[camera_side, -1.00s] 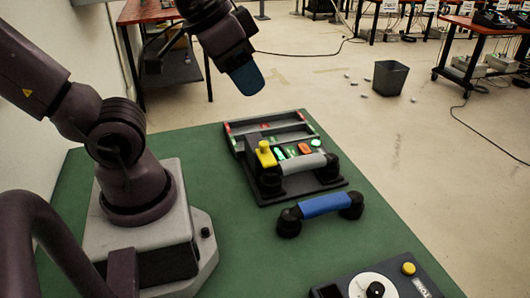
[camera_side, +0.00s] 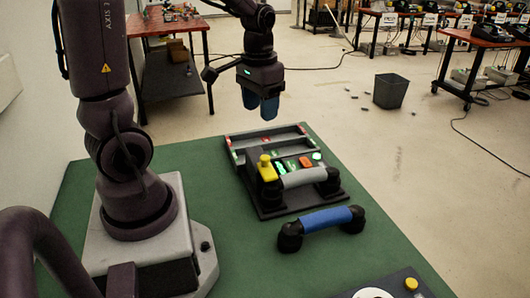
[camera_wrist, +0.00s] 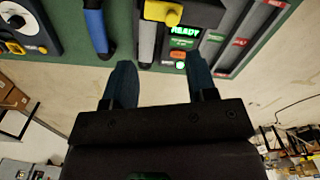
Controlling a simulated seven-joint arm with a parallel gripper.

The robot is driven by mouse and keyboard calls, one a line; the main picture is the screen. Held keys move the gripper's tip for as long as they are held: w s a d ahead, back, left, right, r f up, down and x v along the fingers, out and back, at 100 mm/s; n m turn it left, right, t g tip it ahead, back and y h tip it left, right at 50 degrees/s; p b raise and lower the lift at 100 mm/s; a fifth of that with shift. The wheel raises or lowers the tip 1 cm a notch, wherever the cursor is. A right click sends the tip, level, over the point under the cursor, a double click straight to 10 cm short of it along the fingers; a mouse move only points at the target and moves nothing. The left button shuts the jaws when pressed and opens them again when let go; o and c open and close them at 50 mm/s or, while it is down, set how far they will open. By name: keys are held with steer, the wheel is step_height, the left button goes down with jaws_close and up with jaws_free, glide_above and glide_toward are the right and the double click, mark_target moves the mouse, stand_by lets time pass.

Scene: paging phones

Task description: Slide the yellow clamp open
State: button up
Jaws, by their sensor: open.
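The yellow clamp (camera_side: 267,169) sits at the left end of the grey-handled receiver (camera_side: 303,178) on the dark phone base (camera_side: 268,210). In the wrist view the yellow clamp (camera_wrist: 163,12) shows at the top, beside the grey handle. My gripper (camera_side: 261,112) hangs in the air above and behind the phone, clear of it, with its blue fingers pointing down. In the wrist view its fingers (camera_wrist: 160,80) are spread apart with nothing between them. The lit green display (camera_wrist: 184,31) reads "READY", next to an orange button (camera_wrist: 178,54).
A blue-handled receiver (camera_side: 325,218) lies on the green table (camera_side: 215,160) in front of the phone. A dark panel with a yellow button (camera_side: 411,284) is at the near right edge. A shallow tray with compartments (camera_side: 300,129) adjoins the phone at the back. A bin (camera_side: 390,85) stands on the floor.

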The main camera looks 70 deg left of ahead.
mark_target(265, 157)
steer(key=shift+m, duration=0.4)
steer(key=f, duration=0.4)
steer(key=w+a+f, duration=0.1)
steer(key=f, duration=0.4)
steer(key=a+f, duration=0.1)
steer(key=f, duration=0.4)
steer(key=shift+w+a, duration=0.25)
steer(key=shift+w, duration=0.15)
steer(key=shift+c, duration=0.2)
